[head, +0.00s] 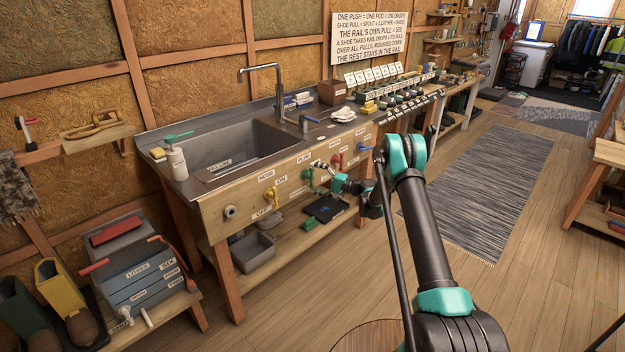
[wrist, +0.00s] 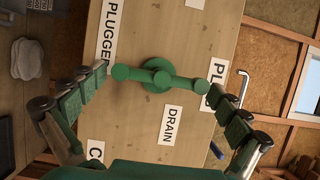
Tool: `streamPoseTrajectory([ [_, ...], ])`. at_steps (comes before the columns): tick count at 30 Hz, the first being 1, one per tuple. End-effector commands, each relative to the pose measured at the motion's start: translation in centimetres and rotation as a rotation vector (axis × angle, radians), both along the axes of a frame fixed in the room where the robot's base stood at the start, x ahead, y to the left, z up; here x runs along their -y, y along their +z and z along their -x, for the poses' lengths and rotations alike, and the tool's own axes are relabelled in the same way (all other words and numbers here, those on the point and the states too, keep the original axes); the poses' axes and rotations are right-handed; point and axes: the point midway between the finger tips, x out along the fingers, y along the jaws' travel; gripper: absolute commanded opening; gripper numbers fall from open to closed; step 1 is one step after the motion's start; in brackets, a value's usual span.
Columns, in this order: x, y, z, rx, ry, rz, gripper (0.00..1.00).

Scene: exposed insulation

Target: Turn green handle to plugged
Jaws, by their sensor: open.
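The green handle (wrist: 160,79) is a round hub with a bar across it, on a wooden panel, in the middle of the wrist view. Its bar lies roughly level across that picture. A PLUGGED label (wrist: 108,45) stands at its left end, a partly hidden label beginning PL (wrist: 217,82) at its right end, and a DRAIN label (wrist: 170,125) below it. My gripper (wrist: 155,84) is open, with one finger on each side of the handle. I see no clear contact. In the head view my gripper (head: 328,180) is at the sink front, partly covering the handle (head: 308,175).
A yellow valve (head: 272,193) is left of the handle on the sink front (head: 235,199); a red valve (head: 337,160) and a blue one (head: 363,148) are to the right. A grey bin (head: 253,250) stands on the shelf below. The floor (head: 290,315) in front is clear.

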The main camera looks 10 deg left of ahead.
Motion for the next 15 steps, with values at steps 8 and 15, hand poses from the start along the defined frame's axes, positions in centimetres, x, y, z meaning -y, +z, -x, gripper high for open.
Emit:
streamPoseTrajectory([
  [8, 2.6, 0.0, 0.6, 0.0, -0.002, 0.0, 1.0],
  [15, 7.4, 0.0, 2.0, 0.0, -0.003, 0.0, 1.0],
])
